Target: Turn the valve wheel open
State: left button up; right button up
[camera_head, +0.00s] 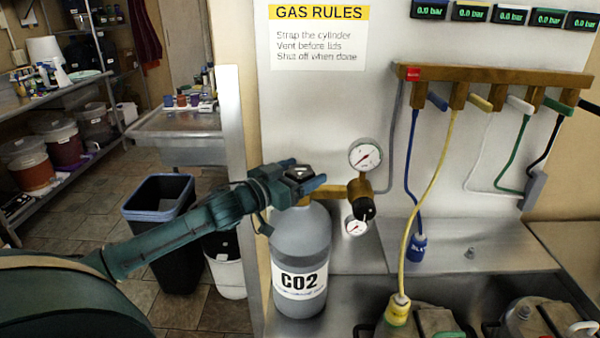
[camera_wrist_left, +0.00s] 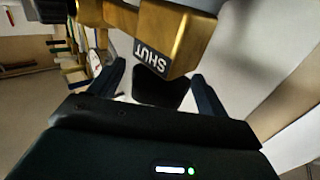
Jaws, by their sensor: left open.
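The grey CO2 cylinder (camera_head: 300,245) stands upright in the head view, left of the sink bench. A dark valve wheel (camera_head: 299,172) with a pale mark sits at its top. My left gripper (camera_head: 302,174) is open, with its blue fingers on two sides of the wheel. In the left wrist view, the black wheel (camera_wrist_left: 160,88) lies between the spread fingers of my left gripper (camera_wrist_left: 158,80). A brass valve body (camera_wrist_left: 165,40) with a SHUT label is above it. I cannot tell whether the fingers touch the wheel. My right gripper is not in view.
A brass regulator with a round gauge (camera_head: 365,155) is right of the cylinder top. Bins (camera_head: 160,225) stand on the floor at left. The displays (camera_head: 430,9) read 0.0 bar.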

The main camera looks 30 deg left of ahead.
pick_arm(q)
jog(key=shift+c, duration=0.6)
jog(key=c, duration=0.9)
jog(key=shift+o, duration=0.2)
